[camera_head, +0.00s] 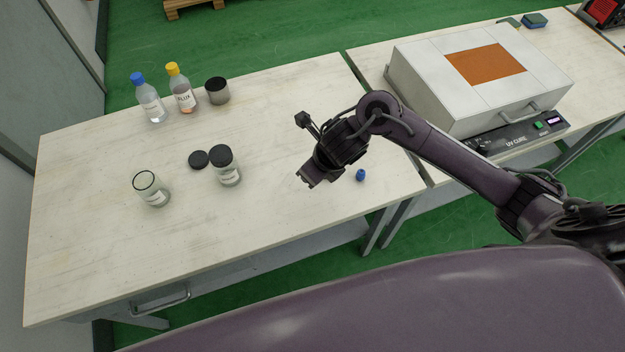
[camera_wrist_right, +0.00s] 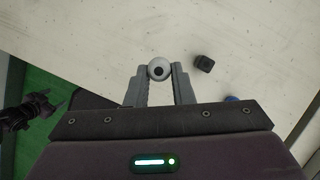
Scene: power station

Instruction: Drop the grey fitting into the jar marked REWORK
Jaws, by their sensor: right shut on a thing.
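My right gripper (camera_head: 304,181) is above the right part of the near table. In the right wrist view it (camera_wrist_right: 159,75) is shut on the grey fitting (camera_wrist_right: 158,69), a round piece with a dark centre. The fitting cannot be made out in the head view. An open glass jar (camera_head: 152,190) with a white label stands at the left of the table. A second labelled jar (camera_head: 228,174) has a black lid on. Neither label is readable, so I cannot tell which is marked REWORK. A dark jointed part (camera_wrist_right: 28,112), likely my left gripper, shows at the wrist view's left edge.
A loose black lid (camera_head: 199,160) lies between the jars. A blue-capped bottle (camera_head: 152,106), a FLUX bottle (camera_head: 185,98) and a dark cup (camera_head: 217,92) stand behind. A blue piece (camera_head: 361,175) and a black block (camera_wrist_right: 205,63) lie near my gripper. The UV CURE box (camera_head: 480,80) is right.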

